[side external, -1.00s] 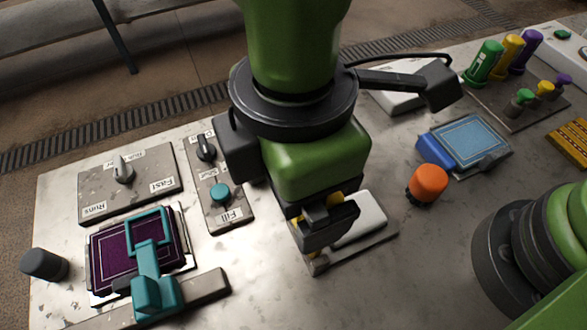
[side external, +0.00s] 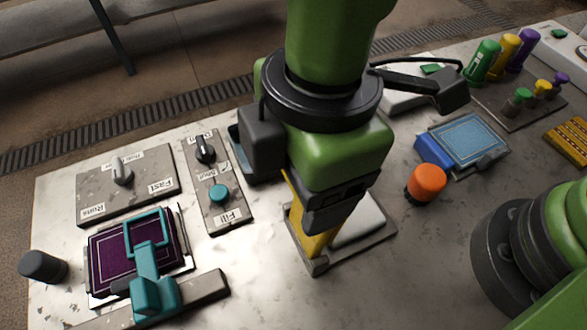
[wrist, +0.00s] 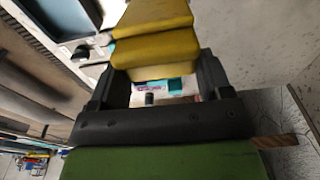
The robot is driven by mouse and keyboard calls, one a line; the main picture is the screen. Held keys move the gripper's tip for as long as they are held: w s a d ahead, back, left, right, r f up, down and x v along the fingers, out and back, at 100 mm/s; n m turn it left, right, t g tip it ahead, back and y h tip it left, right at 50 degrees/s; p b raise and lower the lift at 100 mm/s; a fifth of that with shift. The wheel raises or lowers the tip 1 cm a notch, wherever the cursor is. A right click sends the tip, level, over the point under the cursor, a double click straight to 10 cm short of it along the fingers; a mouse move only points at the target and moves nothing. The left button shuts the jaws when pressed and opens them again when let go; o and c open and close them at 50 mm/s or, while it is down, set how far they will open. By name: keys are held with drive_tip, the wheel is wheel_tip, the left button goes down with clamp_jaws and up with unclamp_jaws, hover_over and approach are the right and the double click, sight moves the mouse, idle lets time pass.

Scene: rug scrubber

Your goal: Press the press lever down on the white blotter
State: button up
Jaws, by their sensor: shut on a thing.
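The white blotter (side external: 365,218) lies on a grey base plate (side external: 352,247), right of and partly behind my gripper (side external: 326,212) in the side view. A yellow press lever (side external: 313,243) stands steeply tilted at the left side of that base, its lower end near the base's front corner. My gripper is shut on the lever, and its dark body hides part of the lever. In the wrist view, the yellow lever (wrist: 155,45) shows between the dark fingers of my gripper (wrist: 155,72). The blotter cannot be made out there.
Left are a purple mat (side external: 108,262) with a teal clamp (side external: 150,290) and panels with knobs (side external: 124,182). Right are an orange knob (side external: 427,184) and a blue pad (side external: 468,140). Bare table lies in front of the base.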

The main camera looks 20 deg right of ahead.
drive_tip(key=shift+d+r+y, duration=0.1)
drive_tip(key=shift+d+y, duration=0.2)
drive_tip(key=shift+d, duration=0.65)
drive_tip(key=d, duration=0.2)
drive_tip(key=d+f, duration=0.1)
drive_tip(key=d, duration=0.2)
drive_tip(key=shift+d+f, duration=0.3)
drive_tip(key=shift+f, duration=0.1)
drive_tip(key=d+f, duration=0.1)
drive_tip(key=d, duration=0.1)
drive_tip(key=d+f, duration=0.2)
drive_tip(key=shift+d+f, duration=0.15)
drive_tip(key=shift+f, duration=0.05)
drive_tip(key=shift+d+f, duration=0.35)
drive_tip(key=shift+f, duration=0.2)
drive_tip(key=shift+d+f, duration=0.35)
drive_tip(key=shift+f, duration=0.3)
